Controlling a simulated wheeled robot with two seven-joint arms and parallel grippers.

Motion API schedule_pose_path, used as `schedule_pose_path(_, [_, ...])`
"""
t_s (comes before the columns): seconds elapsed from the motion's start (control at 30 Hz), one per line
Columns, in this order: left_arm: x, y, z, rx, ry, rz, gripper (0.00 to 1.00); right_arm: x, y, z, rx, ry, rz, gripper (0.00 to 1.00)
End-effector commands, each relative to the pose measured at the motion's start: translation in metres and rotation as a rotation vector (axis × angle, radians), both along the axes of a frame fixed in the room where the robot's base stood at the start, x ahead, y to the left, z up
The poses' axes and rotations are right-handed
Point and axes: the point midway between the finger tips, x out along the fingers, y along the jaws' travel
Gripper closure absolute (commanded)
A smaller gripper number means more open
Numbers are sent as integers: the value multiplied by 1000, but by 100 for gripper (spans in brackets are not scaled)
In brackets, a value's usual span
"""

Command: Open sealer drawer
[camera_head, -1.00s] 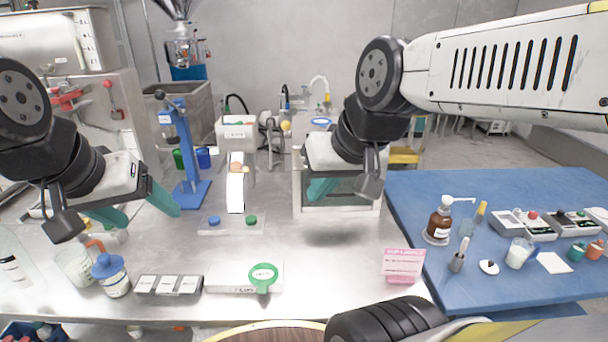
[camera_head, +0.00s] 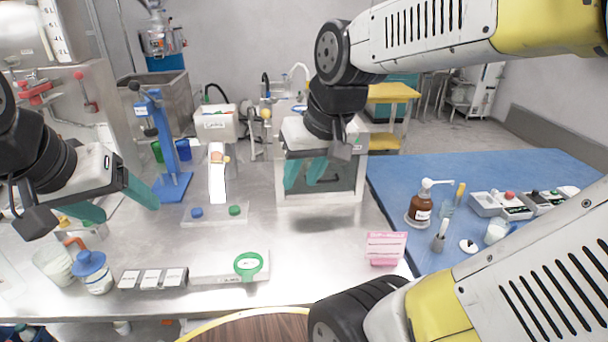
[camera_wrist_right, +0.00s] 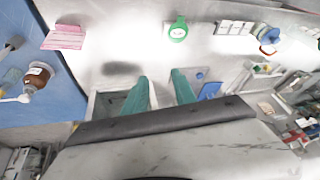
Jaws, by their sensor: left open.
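A pale metal box with a clear front (camera_head: 345,187) stands at the back right of the steel table; I cannot tell for sure that it is the sealer, and no drawer shows clearly. My right gripper (camera_head: 305,182) hangs over the box's left and middle part, hiding some of it. Its two teal fingers are apart with nothing between them, also in the right wrist view (camera_wrist_right: 165,92). The box edge (camera_wrist_right: 92,105) shows beside the fingers there. My left gripper (camera_head: 122,205) is open and empty over the table's left side.
A blue lever stand (camera_head: 172,140) and a white labelled machine (camera_head: 215,122) stand left of the box. Bare steel lies before the box.

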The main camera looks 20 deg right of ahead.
Motion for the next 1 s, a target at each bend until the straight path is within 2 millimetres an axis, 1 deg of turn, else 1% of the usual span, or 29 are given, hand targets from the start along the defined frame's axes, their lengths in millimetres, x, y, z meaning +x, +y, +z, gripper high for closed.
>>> schedule_pose_path(0.03, [0,0,0,0,0,0,29,13,-3,-11,-30,58,14,67])
schedule_pose_path(0.27, [0,0,0,0,0,0,29,63,-25,-62,-222,273,48,67])
schedule_pose_path(0.47, [0,0,0,0,0,0,29,103,-47,-109,-454,430,77,67])
schedule_pose_path(0.6, [0,0,0,0,0,0,29,131,-62,-139,-650,512,100,67])
schedule_pose_path(0.67, [0,0,0,0,0,0,29,143,-68,-151,-743,541,113,67])
schedule_pose_path(0.8, [0,0,0,0,0,0,29,174,-78,-173,-975,584,145,67])
schedule_pose_path(0.9, [0,0,0,0,0,0,29,197,-83,-184,-1152,595,170,67])
schedule_pose_path(1.0, [0,0,0,0,0,0,29,219,-82,-191,-1320,588,199,67])
